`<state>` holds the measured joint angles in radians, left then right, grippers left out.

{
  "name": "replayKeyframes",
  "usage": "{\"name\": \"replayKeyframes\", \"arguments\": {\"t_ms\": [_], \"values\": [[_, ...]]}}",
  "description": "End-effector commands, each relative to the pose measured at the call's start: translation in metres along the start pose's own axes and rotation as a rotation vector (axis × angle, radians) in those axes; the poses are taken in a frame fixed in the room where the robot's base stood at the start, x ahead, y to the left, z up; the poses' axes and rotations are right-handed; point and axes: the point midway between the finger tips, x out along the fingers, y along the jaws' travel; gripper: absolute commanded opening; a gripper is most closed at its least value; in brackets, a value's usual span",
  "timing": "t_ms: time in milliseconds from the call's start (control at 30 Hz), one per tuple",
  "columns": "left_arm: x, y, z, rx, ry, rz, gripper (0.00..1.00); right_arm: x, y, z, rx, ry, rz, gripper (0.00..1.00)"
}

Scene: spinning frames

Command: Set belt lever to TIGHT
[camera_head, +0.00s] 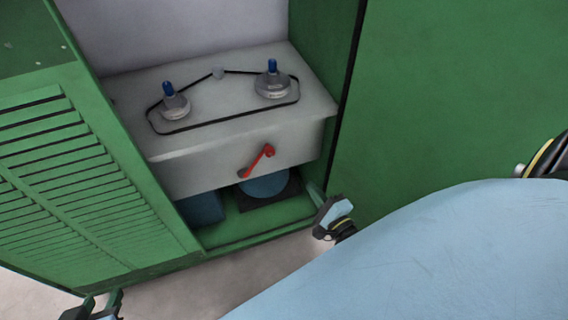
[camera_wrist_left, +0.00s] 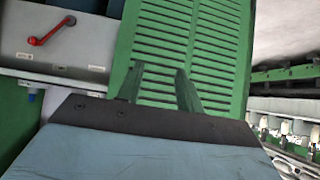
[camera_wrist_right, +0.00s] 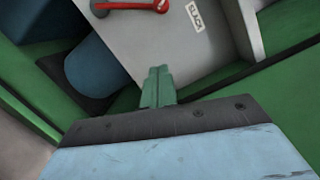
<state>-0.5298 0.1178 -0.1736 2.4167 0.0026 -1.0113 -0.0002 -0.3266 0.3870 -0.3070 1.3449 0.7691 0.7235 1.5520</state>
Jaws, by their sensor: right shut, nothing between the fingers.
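The red belt lever (camera_head: 257,160) is on the front face of the grey box (camera_head: 190,172), its arm slanting up to the right in the head view. It also shows in the left wrist view (camera_wrist_left: 50,31) and at the top of the right wrist view (camera_wrist_right: 130,5). There its free end lies toward a white label (camera_wrist_right: 195,16) that seems to read SLACK. My right gripper (camera_head: 314,189) is shut and empty, below and right of the lever, apart from it. My left gripper (camera_wrist_left: 157,75) is open and empty, over the louvred door, far from the lever.
The green louvred door (camera_head: 85,170) stands open at left and a green panel (camera_head: 450,90) rises at right. Two spindles with blue tops (camera_head: 168,90) carry a dark belt on the box top. A blue cylinder (camera_head: 265,186) sits beneath the box. Free room lies before the lever.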

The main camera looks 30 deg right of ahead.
Motion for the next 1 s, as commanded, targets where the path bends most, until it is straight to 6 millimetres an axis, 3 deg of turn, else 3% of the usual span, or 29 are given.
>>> {"name": "replayKeyframes", "arguments": {"t_ms": [167, 567, 767, 1000], "values": [[-0.009, 0.000, -0.006, 0.000, 0.030, 0.000, 0.36, 0.003, -0.004, -0.002, 0.085, -0.002, -0.051, 0.00], [-0.010, 0.001, -0.009, 0.000, 0.042, 0.001, 0.36, 0.006, -0.005, -0.002, 0.088, -0.002, -0.053, 0.00], [-0.008, 0.004, -0.028, 0.002, 0.153, 0.010, 0.36, 0.028, -0.006, -0.002, 0.087, -0.003, -0.055, 0.00], [-0.013, 0.013, -0.067, 0.003, 0.386, 0.031, 0.36, 0.066, -0.007, -0.002, 0.086, -0.002, -0.054, 0.00]]}}
